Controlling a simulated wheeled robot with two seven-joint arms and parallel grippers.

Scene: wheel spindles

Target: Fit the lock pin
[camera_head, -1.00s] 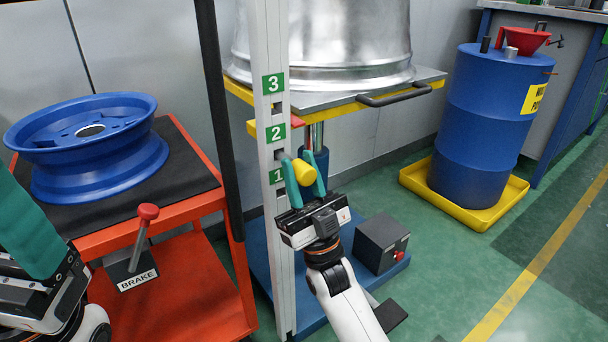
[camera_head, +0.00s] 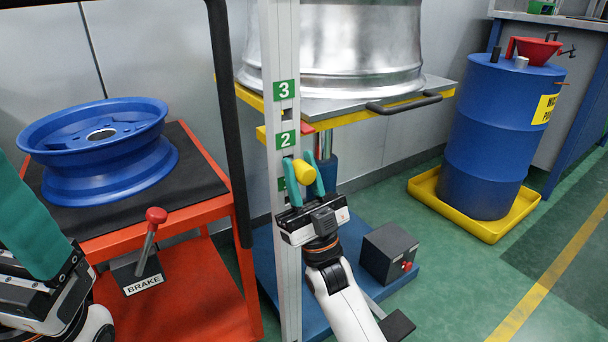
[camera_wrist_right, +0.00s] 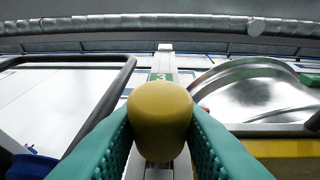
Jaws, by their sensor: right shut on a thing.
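The lock pin shows as a yellow knob (camera_head: 304,172); its shaft is hidden. My right gripper (camera_head: 305,178) is shut on the knob, its teal fingers on both sides. In the right wrist view the knob (camera_wrist_right: 160,118) sits between the fingers, in line with the post. The pale upright post (camera_head: 281,48) carries green labels 3 (camera_head: 284,90), 2 (camera_head: 285,138) and 1 (camera_head: 282,184); the gripper partly covers label 1. I cannot tell whether the pin touches the post. My left gripper (camera_head: 35,225) is at the left edge, partly cropped; its jaw opening is unclear.
A silver wheel (camera_head: 350,45) stands on a lift platform (camera_head: 400,102) behind the post. A blue rim (camera_head: 100,145) lies on the red cart (camera_head: 190,216) with a brake lever (camera_head: 150,235). A blue drum (camera_head: 495,140) stands in a yellow tray (camera_head: 430,200). Green floor is open at right.

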